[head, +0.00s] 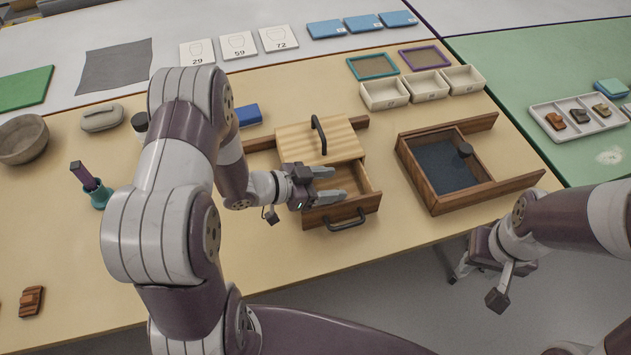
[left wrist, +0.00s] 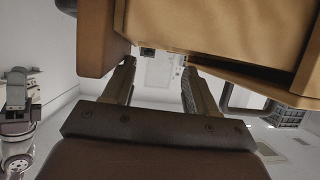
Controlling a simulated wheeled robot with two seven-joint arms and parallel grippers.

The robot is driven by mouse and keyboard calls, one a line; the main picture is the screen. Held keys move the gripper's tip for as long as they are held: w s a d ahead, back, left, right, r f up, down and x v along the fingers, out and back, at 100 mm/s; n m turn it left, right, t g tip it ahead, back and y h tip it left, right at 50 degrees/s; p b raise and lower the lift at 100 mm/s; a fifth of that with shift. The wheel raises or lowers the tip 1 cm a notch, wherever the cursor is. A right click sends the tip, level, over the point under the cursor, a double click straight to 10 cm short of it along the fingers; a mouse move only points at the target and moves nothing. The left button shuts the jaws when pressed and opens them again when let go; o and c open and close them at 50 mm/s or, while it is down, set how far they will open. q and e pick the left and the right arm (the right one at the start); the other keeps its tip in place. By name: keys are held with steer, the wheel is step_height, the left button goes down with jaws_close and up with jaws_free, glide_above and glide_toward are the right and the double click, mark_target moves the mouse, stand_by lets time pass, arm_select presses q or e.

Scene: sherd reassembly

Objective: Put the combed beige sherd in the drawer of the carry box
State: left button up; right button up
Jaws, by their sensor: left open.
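The carry box (head: 318,142) has a light wooden top with a dark handle. Its drawer (head: 345,207) is pulled out at the front, with a dark handle on its face. My left gripper (head: 328,185) is open above the drawer, its fingers pointing right; they hide part of the inside. The left wrist view shows the open fingers (left wrist: 157,85) with nothing between them, close to wooden walls. I cannot make out a combed beige sherd in either view; the visible drawer floor looks bare. My right gripper (head: 478,286) hangs off the table's front edge, fingers apart and empty.
A dark-lined wooden tray (head: 447,165) stands right of the box. White bins (head: 424,86) are behind it. A compartment tray (head: 577,118) on the green mat holds small sherds. A reddish-brown piece (head: 32,301) lies front left. A bowl (head: 22,139) stands far left.

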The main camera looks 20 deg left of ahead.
arm_select(q)
steer(key=r+p+v, duration=0.1)
steer(key=v, duration=1.1)
steer(key=w+a+r+n+g+y, duration=0.1)
steer(key=w+a+n+y, duration=0.35)
steer(key=y, duration=0.55)
steer(key=s+d+r+n+g, duration=0.3)
steer(key=s+d+n+g, duration=0.2)
steer(key=s, duration=0.6)
steer(key=shift+s+d+n+g, duration=0.35)
steer(key=shift+d+g, duration=0.25)
steer(key=shift+d, duration=0.55)
steer(key=shift+w+f, duration=0.1)
